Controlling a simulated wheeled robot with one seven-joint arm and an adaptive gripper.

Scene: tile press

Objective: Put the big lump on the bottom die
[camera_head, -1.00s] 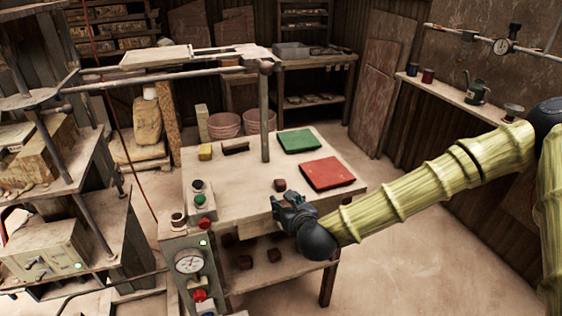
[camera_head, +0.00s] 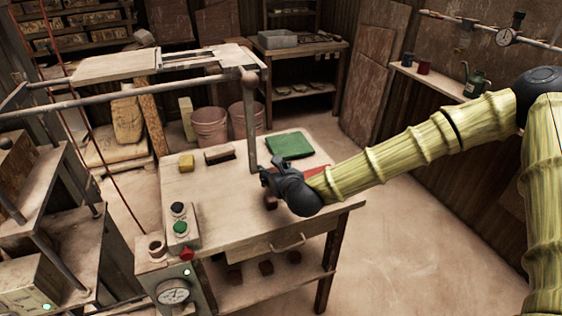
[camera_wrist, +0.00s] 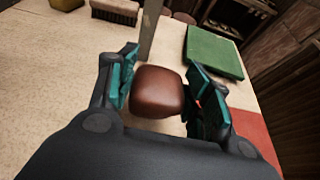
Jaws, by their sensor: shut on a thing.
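A brown, rounded clay lump (camera_wrist: 157,92) sits between the teal fingers of my gripper (camera_wrist: 163,84) in the wrist view. The gripper is shut on it. In the head view my gripper (camera_head: 268,180) is over the table's right part, with a little of the lump (camera_head: 271,202) showing below it. The lump appears at or just above the tabletop; I cannot tell if it touches. I cannot make out the bottom die in either view.
The worktable (camera_head: 225,215) also bears a green mat (camera_head: 290,145), a red mat (camera_wrist: 254,140) partly behind my gripper, a brush (camera_head: 220,155) and a yellow block (camera_head: 186,163). A metal post (camera_head: 251,130) stands close by. A button box (camera_head: 180,228) is at the front left.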

